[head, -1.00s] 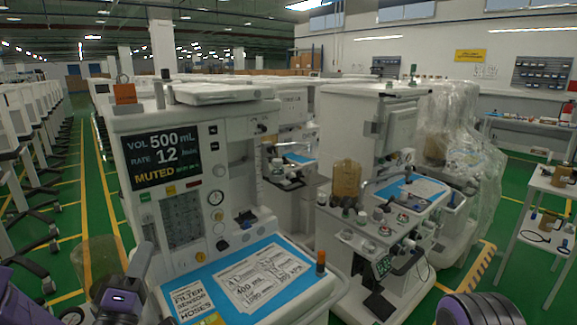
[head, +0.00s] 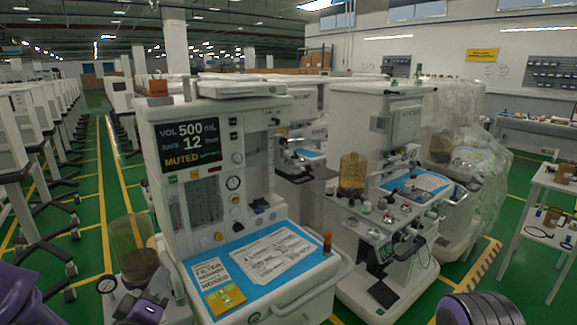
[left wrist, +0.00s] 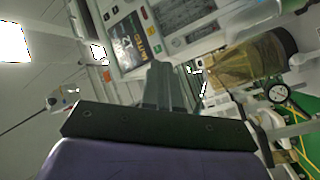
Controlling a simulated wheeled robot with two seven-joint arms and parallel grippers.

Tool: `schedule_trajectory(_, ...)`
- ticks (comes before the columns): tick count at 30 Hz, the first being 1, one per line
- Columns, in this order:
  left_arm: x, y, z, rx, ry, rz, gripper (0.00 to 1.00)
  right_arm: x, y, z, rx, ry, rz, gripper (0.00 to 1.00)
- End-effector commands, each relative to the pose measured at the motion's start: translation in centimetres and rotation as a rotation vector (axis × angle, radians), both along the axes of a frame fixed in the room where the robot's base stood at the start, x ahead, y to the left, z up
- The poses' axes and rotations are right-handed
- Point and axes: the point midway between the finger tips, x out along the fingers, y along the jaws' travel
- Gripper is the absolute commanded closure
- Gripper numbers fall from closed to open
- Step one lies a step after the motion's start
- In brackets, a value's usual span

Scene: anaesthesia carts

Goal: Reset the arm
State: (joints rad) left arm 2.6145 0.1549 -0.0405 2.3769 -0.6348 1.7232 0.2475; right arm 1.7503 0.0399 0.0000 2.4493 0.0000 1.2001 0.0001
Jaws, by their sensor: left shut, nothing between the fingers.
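My left gripper (head: 160,290) is low at the left of the head view, beside the near anaesthesia cart (head: 222,130). Its arm is purple and black. In the left wrist view its dark fingers (left wrist: 160,82) are together, with nothing between them. The near cart's screen (head: 190,143) reads VOL 500 mL, RATE 12, MUTED, and it also shows in the left wrist view (left wrist: 128,38).
A blue mat (head: 205,268) with printed sheets and a yellow item (head: 226,298) lies on the near cart. A second cart (head: 350,230) with an amber canister (head: 352,172) stands to its right. A white side table (head: 545,205) is at far right.

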Motion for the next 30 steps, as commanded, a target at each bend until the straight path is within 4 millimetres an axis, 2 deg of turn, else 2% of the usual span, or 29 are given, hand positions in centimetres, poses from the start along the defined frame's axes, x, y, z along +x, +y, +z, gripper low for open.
schedule_trajectory(1, -0.3, 0.3, -2.0, 0.032, 0.058, 0.018, 1.00, 0.0, 0.0, -0.2, 0.000, 0.001, 0.000, 0.57)
schedule_trajectory(5, -1.7, 1.2, -7.6, 0.125, 0.232, 0.062, 1.00, -0.1, 0.0, -0.6, 0.000, 0.001, 0.000, 0.57)
schedule_trajectory(8, -3.7, 1.8, -12.9, 0.195, 0.398, 0.085, 1.00, -0.1, 0.0, -1.0, 0.000, 0.001, 0.000, 0.57)
schedule_trajectory(10, -5.9, 2.2, -17.4, 0.250, 0.540, 0.094, 1.00, -0.1, 0.0, -1.3, 0.000, 0.001, 0.000, 0.57)
schedule_trajectory(12, -9.3, 2.6, -22.6, 0.305, 0.711, 0.098, 1.00, -0.1, 0.0, -1.8, 0.001, 0.001, 0.000, 0.57)
schedule_trajectory(14, -12.8, 2.9, -26.9, 0.348, 0.863, 0.096, 1.00, -0.1, 0.0, -2.2, 0.001, 0.001, 0.000, 0.57)
schedule_trajectory(15, -15.4, 3.2, -29.5, 0.373, 0.961, 0.092, 1.00, -0.1, 0.0, -2.5, 0.001, 0.001, 0.000, 0.57)
schedule_trajectory(18, -22.1, 3.7, -34.6, 0.411, 1.173, 0.087, 1.00, -0.1, 0.0, -3.2, 0.000, 0.001, 0.000, 0.57)
schedule_trajectory(21, -27.6, 3.9, -37.9, 0.429, 1.314, 0.079, 1.00, -0.1, 0.0, -3.7, 0.000, 0.001, 0.000, 0.57)
schedule_trajectory(24, -30.9, 3.5, -39.5, 0.442, 1.390, 0.055, 1.00, -0.1, 0.0, -3.9, 0.000, 0.001, 0.000, 0.57)
schedule_trajectory(27, -32.1, 3.0, -39.9, 0.445, 1.417, 0.047, 1.00, -0.1, 0.0, -3.9, 0.001, 0.001, 0.000, 0.57)
schedule_trajectory(30, -32.1, 3.0, -39.9, 0.444, 1.418, 0.047, 1.00, -0.1, 0.0, -3.8, 0.001, 0.001, 0.000, 0.57)
